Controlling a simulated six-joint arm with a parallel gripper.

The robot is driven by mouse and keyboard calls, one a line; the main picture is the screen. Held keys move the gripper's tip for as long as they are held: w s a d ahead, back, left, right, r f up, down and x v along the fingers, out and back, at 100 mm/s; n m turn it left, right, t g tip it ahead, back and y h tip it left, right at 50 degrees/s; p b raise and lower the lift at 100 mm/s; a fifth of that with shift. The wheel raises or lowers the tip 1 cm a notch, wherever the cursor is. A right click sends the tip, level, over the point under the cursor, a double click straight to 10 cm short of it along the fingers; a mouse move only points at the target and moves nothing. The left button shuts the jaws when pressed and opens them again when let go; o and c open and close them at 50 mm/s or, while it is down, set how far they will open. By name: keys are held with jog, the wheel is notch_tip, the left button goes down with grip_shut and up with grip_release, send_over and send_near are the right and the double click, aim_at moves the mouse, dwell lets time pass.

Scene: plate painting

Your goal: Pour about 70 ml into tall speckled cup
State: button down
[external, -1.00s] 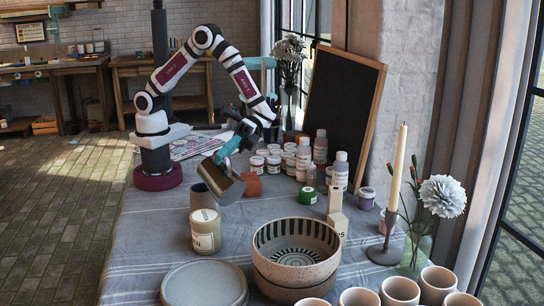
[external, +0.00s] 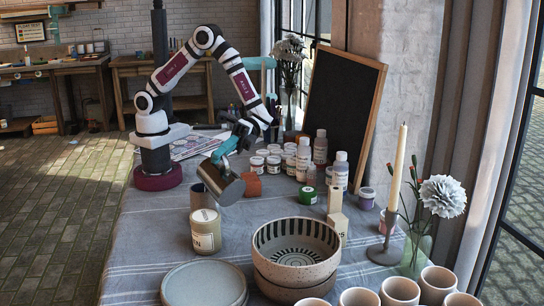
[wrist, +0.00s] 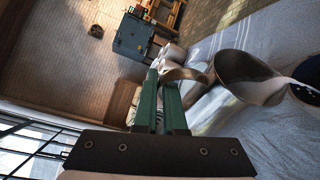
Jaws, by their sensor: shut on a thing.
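My gripper (external: 222,152) is shut on the handle of a metal pitcher (external: 229,188). In the wrist view my gripper's green fingers (wrist: 160,90) close on the handle, and the pitcher (wrist: 235,66) is tipped over to the right. White liquid lies at its lip and reaches toward the dark mouth of a cup (wrist: 311,92) at the right edge.
A labelled jar (external: 206,232) stands in front of the cup. A patterned bowl (external: 294,270), a plate (external: 204,286) and several cups (external: 400,291) are nearer the front. Paint jars and bottles (external: 304,160) stand behind to the right. A candle holder (external: 384,254) is at the right.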

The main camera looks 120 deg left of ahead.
aim_at(230, 178)
jog(key=shift+s+a+r+m+h, duration=0.2)
jog(key=shift+s+m, duration=0.1)
jog(key=shift+s, duration=0.2)
jog(key=shift+s+a+r+m+h, duration=0.15)
jog(key=shift+s+m, duration=0.15)
jog(key=shift+s, duration=0.15)
dwell(1.1)
jog(key=shift+s+r+m, duration=0.2)
jog(key=shift+m, duration=0.1)
dwell(0.6)
jog(key=shift+s+f+m+p, duration=0.1)
jog(key=shift+f+m+p, duration=0.1)
jog(key=shift+m+p, duration=0.15)
dwell(0.4)
jog(key=shift+w+d+r, duration=0.1)
jog(key=shift+w, duration=0.1)
jog(key=w+n, duration=0.2)
jog(key=w, duration=0.1)
jog(key=w+d+n+y, duration=0.1)
jog(key=shift+w+d+f+n, duration=0.1)
jog(key=shift+w+f+n, duration=0.1)
jog(key=shift+f+n, duration=0.05)
jog(key=shift+w+d+n+g+y, duration=0.15)
jog(key=shift+w+n+g+y, duration=0.1)
jog(key=shift+w+n+g, duration=0.4)
dwell(0.8)
